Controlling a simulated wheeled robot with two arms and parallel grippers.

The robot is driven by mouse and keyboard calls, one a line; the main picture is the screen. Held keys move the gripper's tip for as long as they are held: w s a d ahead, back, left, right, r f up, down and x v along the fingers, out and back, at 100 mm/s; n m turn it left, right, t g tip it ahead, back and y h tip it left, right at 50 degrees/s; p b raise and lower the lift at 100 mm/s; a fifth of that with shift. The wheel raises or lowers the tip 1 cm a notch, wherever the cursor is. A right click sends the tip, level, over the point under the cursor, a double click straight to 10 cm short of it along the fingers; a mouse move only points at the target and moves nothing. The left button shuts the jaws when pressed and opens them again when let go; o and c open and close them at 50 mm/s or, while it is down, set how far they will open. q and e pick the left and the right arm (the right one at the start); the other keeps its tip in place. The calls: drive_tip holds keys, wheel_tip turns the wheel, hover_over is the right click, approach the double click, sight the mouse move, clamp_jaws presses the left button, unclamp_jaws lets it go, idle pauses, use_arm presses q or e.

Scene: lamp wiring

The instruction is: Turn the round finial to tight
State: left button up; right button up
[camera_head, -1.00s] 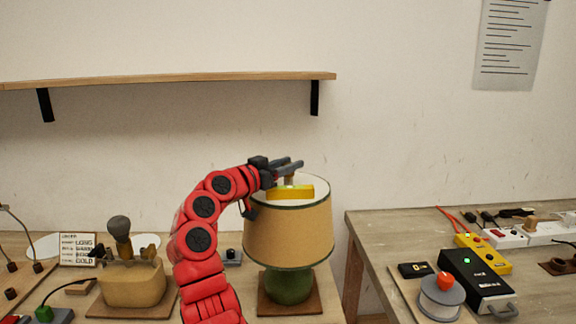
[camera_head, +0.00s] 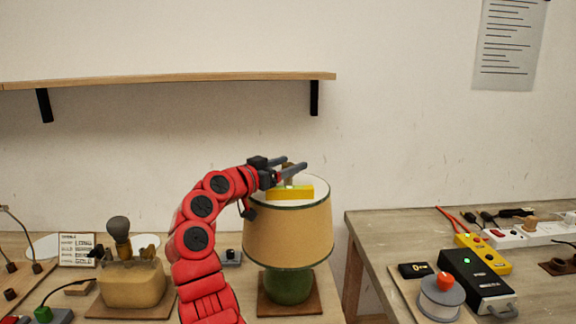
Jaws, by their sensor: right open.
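The lamp has a green base (camera_head: 288,287) and a tan shade (camera_head: 289,235) with dark green trim, standing upright on a wooden board. A small brownish piece, seemingly the round finial (camera_head: 288,169), shows at the top centre of the shade, partly hidden by the gripper fingers. My left gripper is not in view.
A yellow bar (camera_head: 290,192) lies across the shade top below the gripper. A tan lamp base with a bulb (camera_head: 119,229) stands left. The right table holds a spool (camera_head: 441,296), a black box (camera_head: 476,280) and a power strip. A wall shelf (camera_head: 170,79) hangs behind.

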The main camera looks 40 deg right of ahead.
drive_tip(key=b+v, duration=0.1)
drive_tip(key=v, duration=1.6)
drive_tip(key=shift+a, duration=0.15)
